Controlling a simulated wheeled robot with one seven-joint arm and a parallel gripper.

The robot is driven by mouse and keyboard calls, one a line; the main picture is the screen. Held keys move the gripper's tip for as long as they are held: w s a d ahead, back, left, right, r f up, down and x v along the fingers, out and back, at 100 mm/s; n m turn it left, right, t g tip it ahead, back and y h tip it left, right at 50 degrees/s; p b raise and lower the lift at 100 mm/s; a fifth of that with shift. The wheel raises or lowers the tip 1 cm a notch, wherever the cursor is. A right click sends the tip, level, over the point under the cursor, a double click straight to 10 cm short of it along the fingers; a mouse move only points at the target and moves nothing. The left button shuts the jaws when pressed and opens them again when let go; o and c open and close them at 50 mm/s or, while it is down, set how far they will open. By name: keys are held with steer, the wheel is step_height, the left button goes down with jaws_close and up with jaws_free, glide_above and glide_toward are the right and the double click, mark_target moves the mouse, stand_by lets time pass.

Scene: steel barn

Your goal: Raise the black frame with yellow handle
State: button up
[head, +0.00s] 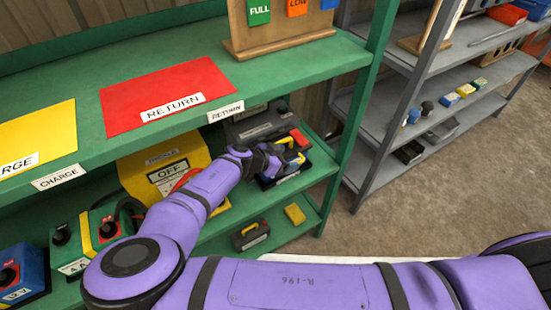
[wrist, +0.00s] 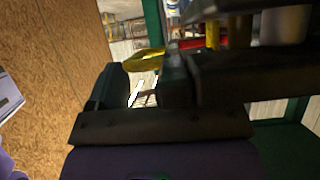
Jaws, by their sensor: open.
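A black frame with a yellow handle (head: 287,141) stands at the right end of the green rack's middle shelf, with red and blue parts in or beside it. My gripper (head: 272,157) reaches it from the left and overlaps part of it. In the wrist view my gripper (wrist: 140,88) is open, its dark fingers apart. A yellow curved piece (wrist: 145,60), seemingly the handle, shows beyond the gap. Whether the fingers straddle the handle I cannot tell. The frame's near side is partly hidden by my wrist.
A dark box with a yellow handle (head: 250,235) and a yellow block (head: 295,214) sit on the shelf below. The upper shelf, with a red RETURN mat (head: 168,95), overhangs closely. A grey rack (head: 400,125) stands right.

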steer(key=shift+w+d+f, duration=0.25)
steer(key=shift+d, duration=0.15)
steer(key=c, duration=0.9)
steer(key=o, duration=0.5)
steer(key=shift+o, duration=0.3)
